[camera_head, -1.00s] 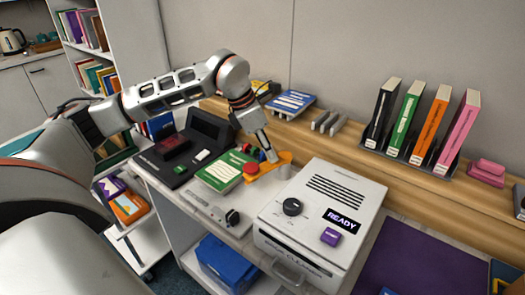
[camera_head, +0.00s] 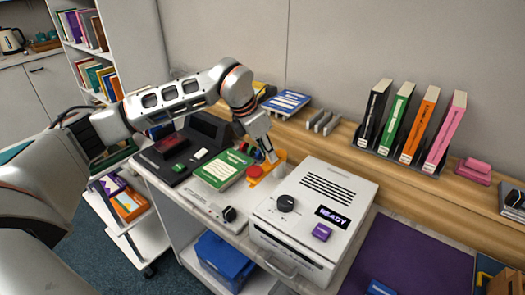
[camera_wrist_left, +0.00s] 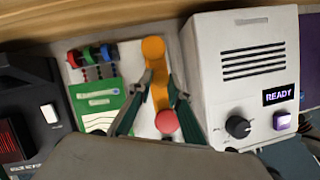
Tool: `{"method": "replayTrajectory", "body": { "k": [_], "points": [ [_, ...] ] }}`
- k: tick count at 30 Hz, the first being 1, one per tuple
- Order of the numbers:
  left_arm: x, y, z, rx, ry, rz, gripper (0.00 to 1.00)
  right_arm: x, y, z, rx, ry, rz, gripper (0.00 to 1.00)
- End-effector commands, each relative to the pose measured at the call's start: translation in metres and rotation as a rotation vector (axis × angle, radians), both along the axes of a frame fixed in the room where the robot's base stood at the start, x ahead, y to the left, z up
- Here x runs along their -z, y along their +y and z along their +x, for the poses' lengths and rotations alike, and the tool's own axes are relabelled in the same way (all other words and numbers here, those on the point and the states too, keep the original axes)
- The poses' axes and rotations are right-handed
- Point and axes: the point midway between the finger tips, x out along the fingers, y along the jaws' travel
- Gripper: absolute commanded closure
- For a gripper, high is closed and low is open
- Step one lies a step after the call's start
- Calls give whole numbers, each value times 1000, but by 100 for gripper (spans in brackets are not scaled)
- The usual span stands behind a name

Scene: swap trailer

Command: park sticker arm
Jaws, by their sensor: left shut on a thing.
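The sticker arm, an orange bar (camera_head: 277,162) with a round red knob (camera_head: 255,171), lies on the white bench between a green book and a white machine. In the left wrist view the orange bar (camera_wrist_left: 158,82) runs from an orange round end at the top to the red knob (camera_wrist_left: 167,121) near the palm. My left gripper (camera_head: 269,157) comes down from above onto the bar. Its two fingers (camera_wrist_left: 156,92) lie on either side of the bar and are shut on it; the exact contact is partly hidden. My right gripper is not in view.
The white machine (camera_head: 327,185), labelled READY, stands close to the right. The green book (camera_head: 222,168) and a black device (camera_head: 180,150) are to the left. Small coloured wheels (camera_wrist_left: 92,55) sit beside the bar. Upright books (camera_head: 418,120) stand on the wooden ledge behind.

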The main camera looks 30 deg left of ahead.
Motion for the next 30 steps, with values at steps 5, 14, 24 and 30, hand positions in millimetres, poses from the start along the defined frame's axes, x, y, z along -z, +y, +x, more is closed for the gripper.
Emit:
{"method": "replayTrajectory", "body": {
  "k": [5,14,24,30],
  "points": [
    [1,-2,0,-2,2,-2,100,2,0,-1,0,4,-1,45],
    [1,-1,0,-1,2,-2,65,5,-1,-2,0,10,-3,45],
    [-2,0,0,-1,-1,-1,65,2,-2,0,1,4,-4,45],
    [-25,5,-7,-1,-3,-1,65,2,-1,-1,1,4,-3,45]
  ]
}}
